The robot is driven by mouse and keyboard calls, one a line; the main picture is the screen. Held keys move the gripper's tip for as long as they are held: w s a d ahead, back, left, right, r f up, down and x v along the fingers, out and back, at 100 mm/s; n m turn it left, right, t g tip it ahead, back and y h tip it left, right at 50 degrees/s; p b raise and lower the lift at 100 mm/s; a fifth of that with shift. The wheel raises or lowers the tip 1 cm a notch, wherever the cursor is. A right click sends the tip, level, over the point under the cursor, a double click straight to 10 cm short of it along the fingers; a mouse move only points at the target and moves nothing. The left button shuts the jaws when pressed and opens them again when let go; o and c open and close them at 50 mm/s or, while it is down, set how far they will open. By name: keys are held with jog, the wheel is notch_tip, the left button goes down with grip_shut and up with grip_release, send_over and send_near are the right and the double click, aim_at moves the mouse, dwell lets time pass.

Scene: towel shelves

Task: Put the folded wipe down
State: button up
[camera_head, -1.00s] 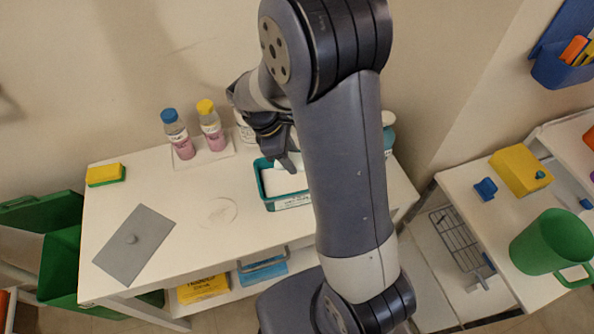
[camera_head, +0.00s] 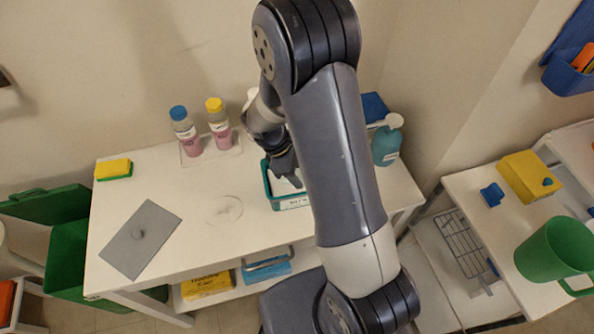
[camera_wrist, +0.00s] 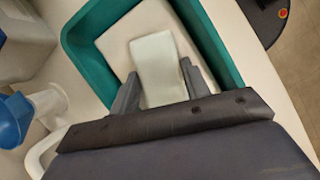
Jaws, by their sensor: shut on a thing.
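My gripper (camera_wrist: 160,92) is shut on the folded wipe (camera_wrist: 158,62), a small pale white-green strip between the two fingers in the wrist view. The wipe is over the inside of a teal tray (camera_wrist: 208,35) with a whitish interior. I cannot tell whether the wipe touches what lies under it. In the head view my gripper (camera_head: 287,178) points down into the teal tray (camera_head: 270,190), which stands on the white table. My arm hides the right part of the tray, and the wipe is hard to make out there.
The table's middle left is mostly clear. A side table (camera_head: 480,240) is at right.

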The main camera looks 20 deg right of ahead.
jog(key=o, duration=0.9)
jog(key=shift+s+f, duration=0.2)
jog(key=shift+f, duration=0.05)
jog(key=shift+w+a+r, duration=0.1)
jog(key=shift+w+r, duration=0.15)
jog(key=shift+r, duration=0.2)
jog(key=b+v, duration=0.1)
jog(key=v, duration=1)
jog(key=shift+a+r, duration=0.1)
jog(key=shift+r, duration=0.3)
jog(key=p+x, duration=0.1)
jog(key=x, duration=1.2)
jog(key=shift+a, duration=0.1)
jog(key=shift+w+r, duration=0.1)
jog(key=shift+r, duration=1.6)
